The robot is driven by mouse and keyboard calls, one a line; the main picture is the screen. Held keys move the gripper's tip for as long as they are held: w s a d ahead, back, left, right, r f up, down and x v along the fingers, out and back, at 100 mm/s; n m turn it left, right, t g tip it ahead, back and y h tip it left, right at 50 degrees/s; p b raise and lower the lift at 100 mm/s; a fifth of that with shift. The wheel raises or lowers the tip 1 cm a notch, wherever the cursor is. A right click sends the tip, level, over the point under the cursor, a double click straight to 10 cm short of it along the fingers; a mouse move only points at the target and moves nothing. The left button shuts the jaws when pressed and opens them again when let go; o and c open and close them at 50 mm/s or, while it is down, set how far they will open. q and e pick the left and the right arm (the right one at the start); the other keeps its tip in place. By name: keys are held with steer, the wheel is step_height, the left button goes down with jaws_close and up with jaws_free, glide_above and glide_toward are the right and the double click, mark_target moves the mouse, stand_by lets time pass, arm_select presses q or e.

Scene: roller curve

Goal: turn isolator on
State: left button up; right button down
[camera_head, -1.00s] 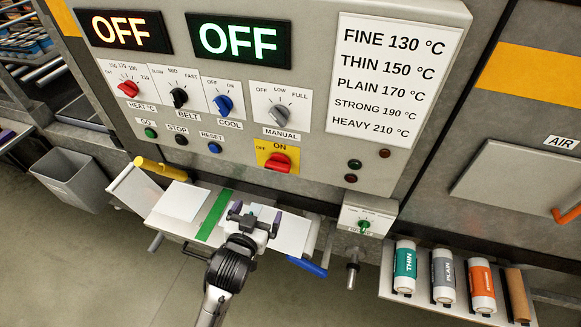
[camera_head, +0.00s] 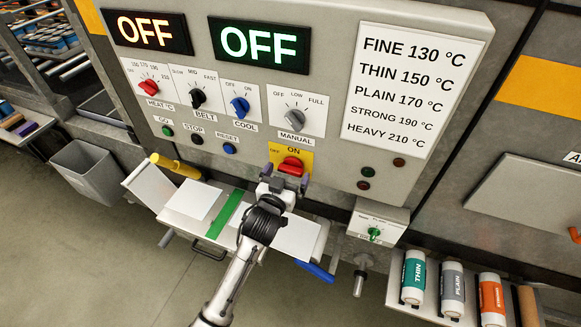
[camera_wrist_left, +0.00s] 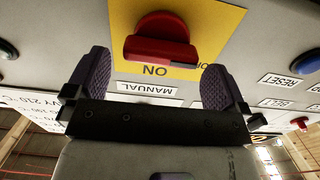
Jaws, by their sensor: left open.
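The isolator is a red rotary knob (camera_head: 291,166) on a yellow plate (camera_head: 276,153), low on the grey control panel. Its bar lies roughly crosswise, with OFF at its left and ON above it. My left gripper (camera_head: 285,181) is open just in front of and below the knob, with nothing between its fingers. In the left wrist view, which is upside down, the red knob (camera_wrist_left: 162,42) is ahead of the open left gripper (camera_wrist_left: 155,82), between the lines of the two fingers. The fingertips appear short of the knob. My right gripper is out of view.
Above are two OFF displays (camera_head: 260,44) and several dials, including the grey MANUAL knob (camera_head: 294,117). A tray with white sheets (camera_head: 287,236) lies below the gripper. A small box with a green knob (camera_head: 374,234) is at the right, near several labelled rolls (camera_head: 413,277).

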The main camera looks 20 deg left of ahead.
mark_target(291, 169)
arm_select(q)
steer(key=shift+w, duration=1.4)
steer(key=c, duration=0.9)
